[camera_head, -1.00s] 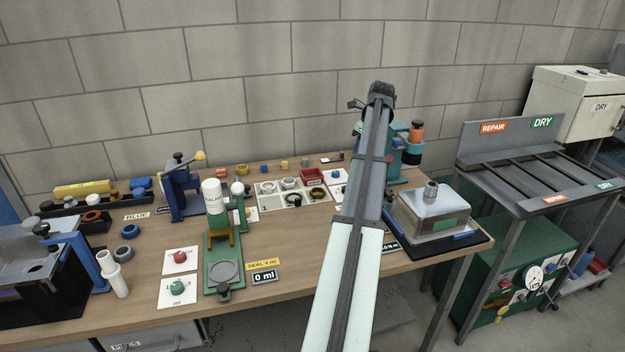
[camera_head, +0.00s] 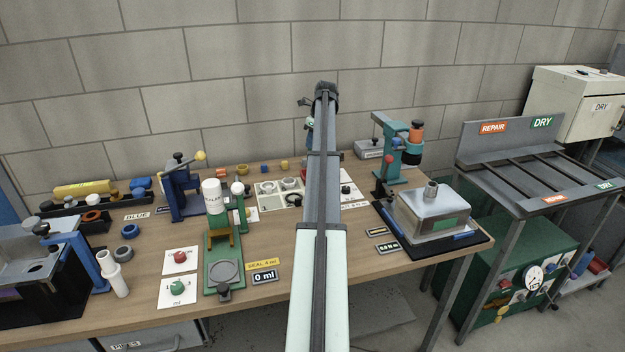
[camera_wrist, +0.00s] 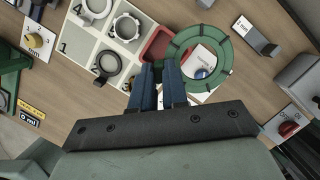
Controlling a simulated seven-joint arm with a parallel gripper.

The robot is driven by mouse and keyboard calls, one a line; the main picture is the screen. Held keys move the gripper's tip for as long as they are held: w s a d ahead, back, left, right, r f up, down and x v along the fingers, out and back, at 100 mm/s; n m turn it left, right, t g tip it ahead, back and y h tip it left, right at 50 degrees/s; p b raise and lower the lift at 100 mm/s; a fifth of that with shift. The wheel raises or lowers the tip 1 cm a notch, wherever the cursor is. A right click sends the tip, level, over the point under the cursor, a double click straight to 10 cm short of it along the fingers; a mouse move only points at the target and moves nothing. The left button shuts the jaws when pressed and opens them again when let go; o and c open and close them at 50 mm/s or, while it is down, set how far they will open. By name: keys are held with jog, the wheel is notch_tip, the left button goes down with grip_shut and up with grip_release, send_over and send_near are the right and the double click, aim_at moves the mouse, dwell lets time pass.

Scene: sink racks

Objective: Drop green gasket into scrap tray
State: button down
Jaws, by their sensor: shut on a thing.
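The green gasket (camera_wrist: 225,62) is a flat ring, held at its left edge between the blue fingers of my gripper (camera_wrist: 160,70) in the wrist view. My gripper is shut on it. The red scrap tray (camera_wrist: 150,43) lies below and just left of the gasket in the wrist view, partly covered by the ring and fingers. In the head view my arm covers most of the tray, and the fingers and gasket are not clear.
A white numbered tray (camera_wrist: 75,42) with several rings lies left of the red tray. A teal press (camera_head: 392,150) and a metal box (camera_head: 432,212) stand right of my arm. A green stand with a white bottle (camera_head: 212,197) is on the left.

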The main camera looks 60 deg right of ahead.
jog(key=shift+f, duration=2.65)
jog(key=c, duration=1.1)
grip_release()
jog(key=shift+r, duration=0.1)
jog(key=v, duration=1.3)
jog(key=shift+s+r, duration=0.1)
jog(key=shift+r, duration=0.2)
